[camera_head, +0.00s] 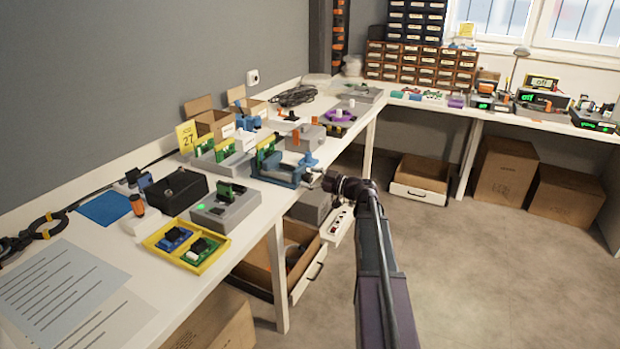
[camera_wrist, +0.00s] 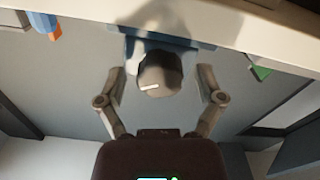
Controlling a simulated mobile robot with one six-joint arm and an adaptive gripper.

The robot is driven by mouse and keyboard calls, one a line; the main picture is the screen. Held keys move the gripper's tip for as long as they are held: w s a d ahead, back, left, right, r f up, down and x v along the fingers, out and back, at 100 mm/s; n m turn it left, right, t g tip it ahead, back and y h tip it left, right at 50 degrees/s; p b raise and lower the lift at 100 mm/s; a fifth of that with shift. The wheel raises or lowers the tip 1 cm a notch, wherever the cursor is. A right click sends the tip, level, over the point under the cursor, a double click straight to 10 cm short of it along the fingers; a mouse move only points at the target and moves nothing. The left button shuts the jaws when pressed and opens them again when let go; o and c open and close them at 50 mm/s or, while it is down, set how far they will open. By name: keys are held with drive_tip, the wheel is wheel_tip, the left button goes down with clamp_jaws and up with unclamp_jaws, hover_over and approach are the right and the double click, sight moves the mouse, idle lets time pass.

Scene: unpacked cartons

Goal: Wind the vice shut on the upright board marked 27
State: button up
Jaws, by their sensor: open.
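The blue vice (camera_head: 278,174) stands at the bench's front edge. An upright green board with yellow parts (camera_head: 265,153) stands at its jaws; I cannot tell whether they touch it. No number is readable on this board. A yellow card (camera_head: 187,137) reading 27 stands farther back and left. My gripper (camera_head: 322,182) is just off the vice's front end. In the wrist view my gripper (camera_wrist: 161,76) is open, with one finger each side of a dark round knob (camera_wrist: 158,82) bearing a white mark. Gaps show beside the knob. The blue vice body (camera_wrist: 195,43) is behind it.
A grey fixture (camera_head: 228,212), a black box (camera_head: 176,191) and a yellow tray (camera_head: 160,240) with small boards sit left of the vice. Grey blocks and a purple part (camera_head: 340,115) stand beyond it. An open drawer (camera_head: 305,282) juts out below. The floor at right is clear.

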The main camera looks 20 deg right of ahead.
drive_tip(key=c, duration=1.1)
drive_tip(key=shift+d, duration=0.15)
drive_tip(key=shift+c, duration=0.2)
drive_tip(key=shift+m, duration=0.4)
drive_tip(key=m, duration=0.4)
drive_tip(key=shift+w, duration=0.15)
drive_tip(key=m, duration=0.6)
drive_tip(key=shift+w+d+m, duration=0.1)
drive_tip(key=shift+m, duration=0.2)
